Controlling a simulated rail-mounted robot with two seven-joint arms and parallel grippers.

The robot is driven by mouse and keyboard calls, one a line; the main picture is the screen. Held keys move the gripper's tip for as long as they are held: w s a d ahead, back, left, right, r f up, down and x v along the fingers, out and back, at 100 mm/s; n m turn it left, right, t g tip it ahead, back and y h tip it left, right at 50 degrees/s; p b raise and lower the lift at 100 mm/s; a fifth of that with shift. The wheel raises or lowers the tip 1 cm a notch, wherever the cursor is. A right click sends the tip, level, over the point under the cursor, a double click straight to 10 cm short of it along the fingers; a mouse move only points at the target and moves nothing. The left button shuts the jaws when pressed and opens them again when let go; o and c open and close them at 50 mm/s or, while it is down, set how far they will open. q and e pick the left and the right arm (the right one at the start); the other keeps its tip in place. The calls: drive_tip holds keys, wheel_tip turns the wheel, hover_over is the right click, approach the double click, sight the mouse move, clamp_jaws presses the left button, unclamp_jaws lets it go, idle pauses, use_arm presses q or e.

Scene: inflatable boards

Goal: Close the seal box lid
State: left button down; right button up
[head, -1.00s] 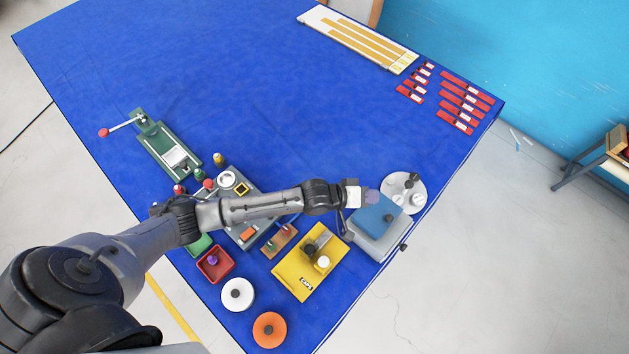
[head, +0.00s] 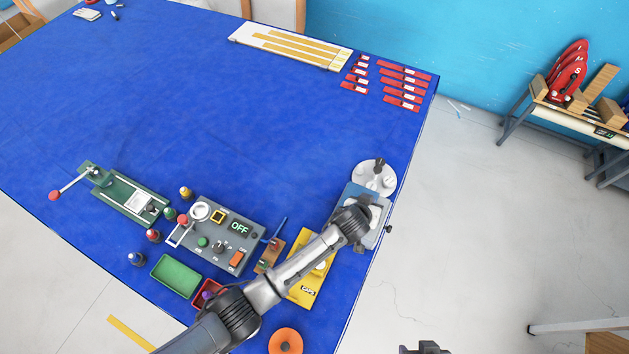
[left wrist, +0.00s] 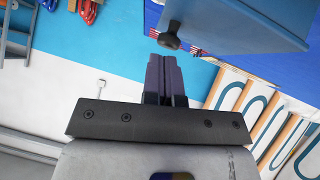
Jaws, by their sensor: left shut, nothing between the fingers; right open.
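The seal box is grey (head: 377,232) with a blue lid (head: 352,192), near the right edge of the blue table. My left wrist covers part of it in the head view. In the left wrist view the blue lid (left wrist: 245,22) fills the upper right, with a black knob (left wrist: 170,38) on its face. My left gripper (left wrist: 167,62) is shut and empty, its fingertips just below the knob; I cannot tell whether they touch. How far the lid stands open is unclear. My right gripper (head: 425,348) is at the bottom edge of the head view, open, mostly out of frame.
A round white dish (head: 375,175) stands right behind the box. A yellow board (head: 303,291) lies beside it under my left arm. The table's far middle is clear.

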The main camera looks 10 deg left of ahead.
use_arm(q)
drive_tip(key=shift+s+d+f, duration=0.1)
drive_tip(key=shift+d+f, duration=0.2)
drive_tip(key=shift+f, duration=0.15)
drive_tip(key=shift+f, duration=0.25)
idle(0.4)
wheel_tip(320, 180, up, 5)
drive_tip(key=p, duration=0.4)
drive_tip(key=shift+s+p, duration=0.15)
drive_tip(key=shift+p, duration=0.2)
drive_tip(key=shift+s+b, duration=0.4)
drive_tip(key=shift+b, duration=0.05)
drive_tip(key=d+v, duration=0.1)
drive_tip(key=v, duration=0.8)
drive_tip(key=shift+b, duration=0.35)
